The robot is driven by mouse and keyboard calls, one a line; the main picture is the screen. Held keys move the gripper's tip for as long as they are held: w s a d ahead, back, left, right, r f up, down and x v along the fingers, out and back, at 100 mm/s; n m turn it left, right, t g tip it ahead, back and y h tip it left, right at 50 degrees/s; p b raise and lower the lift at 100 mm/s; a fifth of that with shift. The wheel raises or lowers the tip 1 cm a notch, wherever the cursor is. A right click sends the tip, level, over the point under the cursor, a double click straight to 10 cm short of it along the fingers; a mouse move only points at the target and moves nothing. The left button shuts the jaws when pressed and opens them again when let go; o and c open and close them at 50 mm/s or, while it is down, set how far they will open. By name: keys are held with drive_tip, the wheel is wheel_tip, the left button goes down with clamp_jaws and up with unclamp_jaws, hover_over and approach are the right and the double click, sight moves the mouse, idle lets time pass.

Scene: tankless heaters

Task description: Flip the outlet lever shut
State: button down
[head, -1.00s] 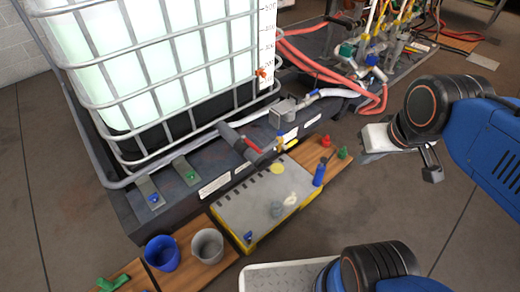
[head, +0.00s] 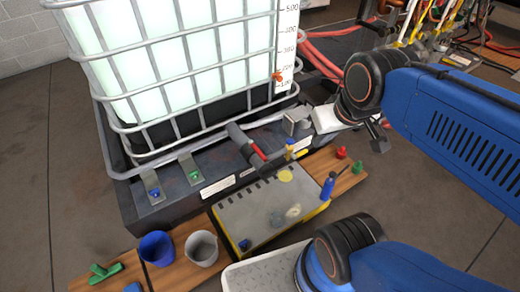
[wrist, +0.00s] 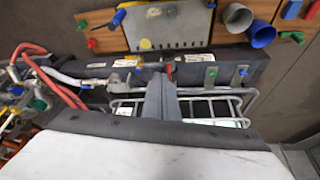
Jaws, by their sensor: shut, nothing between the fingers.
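The outlet lever, a red handle (head: 257,151) beside the dark grey outlet valve (head: 240,138), sits at the foot of the caged tank (head: 200,60) in the head view. The red lever also shows in the wrist view (wrist: 169,71), just beyond my fingertips in the picture. My gripper (head: 380,147) is shut and empty, to the right of the lever in the head view and apart from it. In the wrist view my grey fingers (wrist: 160,80) cover part of the cage behind them. I cannot tell the gap in depth.
A grey and yellow board (head: 250,222) lies in front of the valve. Red hoses (wrist: 65,90) and pipework lie beside the tank. Open floor is at the right.

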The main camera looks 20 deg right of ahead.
drive_tip(key=w+d+f+m+g+y, duration=0.1)
drive_tip(key=w+f+m+g+y, duration=0.2)
drive_tip(key=w, duration=0.7)
drive_tip(key=w+d+f+m+g, duration=0.15)
drive_tip(key=w+f+m, duration=0.35)
drive_tip(key=w, duration=0.5)
drive_tip(key=w+d+f+m+g+y, duration=0.1)
drive_tip(key=w+d+f+m+y, duration=0.1)
drive_tip(key=w+f, duration=0.4)
drive_tip(key=w+d+f+m+g+y, duration=0.1)
drive_tip(key=w+f+m, duration=0.4)
drive_tip(key=f, duration=0.6)
drive_tip(key=shift+w+d+y, duration=0.8)
drive_tip(key=shift+d, duration=0.15)
drive_tip(key=shift+f, duration=0.1)
